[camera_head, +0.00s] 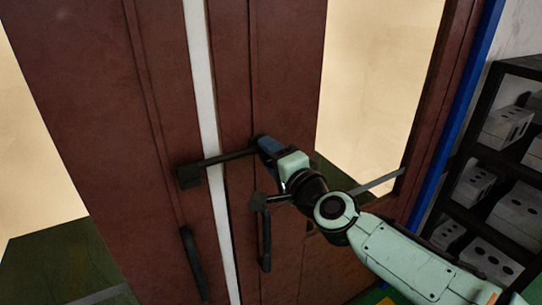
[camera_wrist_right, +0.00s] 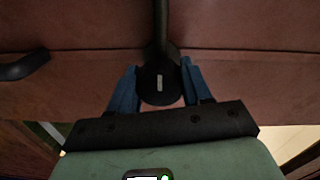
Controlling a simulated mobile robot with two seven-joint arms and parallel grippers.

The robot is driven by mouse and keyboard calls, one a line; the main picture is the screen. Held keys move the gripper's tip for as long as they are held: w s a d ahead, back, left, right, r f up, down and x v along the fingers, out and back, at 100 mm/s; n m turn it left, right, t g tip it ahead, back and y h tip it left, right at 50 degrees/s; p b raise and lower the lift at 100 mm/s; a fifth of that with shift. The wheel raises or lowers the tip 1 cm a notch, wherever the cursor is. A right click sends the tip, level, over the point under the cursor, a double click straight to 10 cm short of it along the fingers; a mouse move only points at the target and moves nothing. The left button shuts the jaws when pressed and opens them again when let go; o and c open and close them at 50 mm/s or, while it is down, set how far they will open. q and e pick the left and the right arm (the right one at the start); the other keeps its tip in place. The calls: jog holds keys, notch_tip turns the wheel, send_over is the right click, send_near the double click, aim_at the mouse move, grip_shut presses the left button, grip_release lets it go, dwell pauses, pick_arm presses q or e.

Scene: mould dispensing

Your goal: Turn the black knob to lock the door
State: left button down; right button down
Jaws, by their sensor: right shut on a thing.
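The black knob (camera_wrist_right: 159,86) is round with a pale mark on its face. In the wrist view it sits between the two blue fingers of my right gripper (camera_wrist_right: 158,90), which is shut on it. A black bar (camera_head: 222,158) runs from the knob across the pale gap between the two door leaves to a black block (camera_head: 189,177) on the left leaf. The door (camera_head: 226,210) is dark red-brown and looks closed. In the head view my right gripper (camera_head: 264,145) hides the knob. My left gripper is in neither view.
Black handles stand on the left leaf (camera_head: 193,264) and the right leaf (camera_head: 266,238), below the bar. A dark shelf (camera_head: 462,160) with several grey boxes stands at the right, beyond a blue frame edge (camera_head: 452,135).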

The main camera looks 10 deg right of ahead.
jog(key=c, duration=0.5)
grip_release()
jog(key=shift+a, duration=0.1)
jog(key=shift+s, duration=0.15)
jog(key=v, duration=1.3)
jog(key=shift+b, duration=0.3)
